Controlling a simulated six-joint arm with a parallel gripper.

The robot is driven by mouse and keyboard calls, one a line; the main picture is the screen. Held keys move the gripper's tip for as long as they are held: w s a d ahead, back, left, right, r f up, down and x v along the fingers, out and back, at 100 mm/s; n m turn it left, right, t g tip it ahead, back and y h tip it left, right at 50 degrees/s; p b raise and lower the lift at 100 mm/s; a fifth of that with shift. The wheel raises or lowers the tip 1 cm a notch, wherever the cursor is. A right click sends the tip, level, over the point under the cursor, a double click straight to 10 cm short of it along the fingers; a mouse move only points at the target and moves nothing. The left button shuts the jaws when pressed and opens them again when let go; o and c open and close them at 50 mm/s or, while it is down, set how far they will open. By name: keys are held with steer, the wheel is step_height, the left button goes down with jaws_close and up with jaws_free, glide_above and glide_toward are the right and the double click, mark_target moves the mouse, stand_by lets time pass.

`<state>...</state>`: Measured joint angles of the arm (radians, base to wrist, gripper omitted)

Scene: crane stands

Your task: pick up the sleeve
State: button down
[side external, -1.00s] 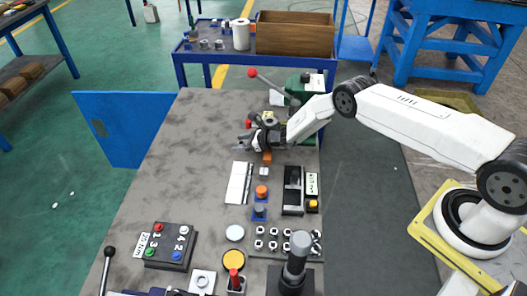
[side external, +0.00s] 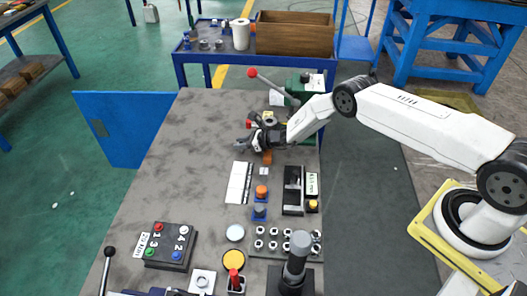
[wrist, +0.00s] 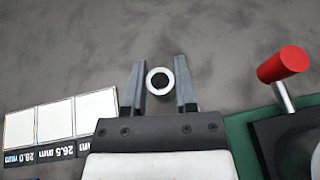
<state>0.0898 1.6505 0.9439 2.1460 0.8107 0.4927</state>
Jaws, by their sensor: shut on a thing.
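The sleeve (wrist: 159,81) is a small pale ring with a dark bore, seen end-on in the wrist view. It sits between the two grey fingers of my gripper (wrist: 159,88), which are shut on it, one on each side. In the side view my gripper (side external: 246,146) is low over the far part of the grey bench. The sleeve cannot be made out there, and I cannot tell whether it touches the bench.
White size cards (wrist: 62,124) lie left in the wrist view. A red-handled lever (wrist: 283,65) stands close on the right. In the side view, an orange block (side external: 266,157) is just beside my gripper. The bench's left far area (side external: 190,125) is clear.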

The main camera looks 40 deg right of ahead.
steer(key=shift+r, duration=0.15)
steer(key=shift+r, duration=1.5)
steer(key=shift+s+r, duration=0.55)
steer(key=shift+r, duration=0.05)
steer(key=s+r, duration=0.8)
steer(key=s, duration=0.5)
steer(key=shift+d+r, duration=0.25)
steer(key=shift+d, duration=0.2)
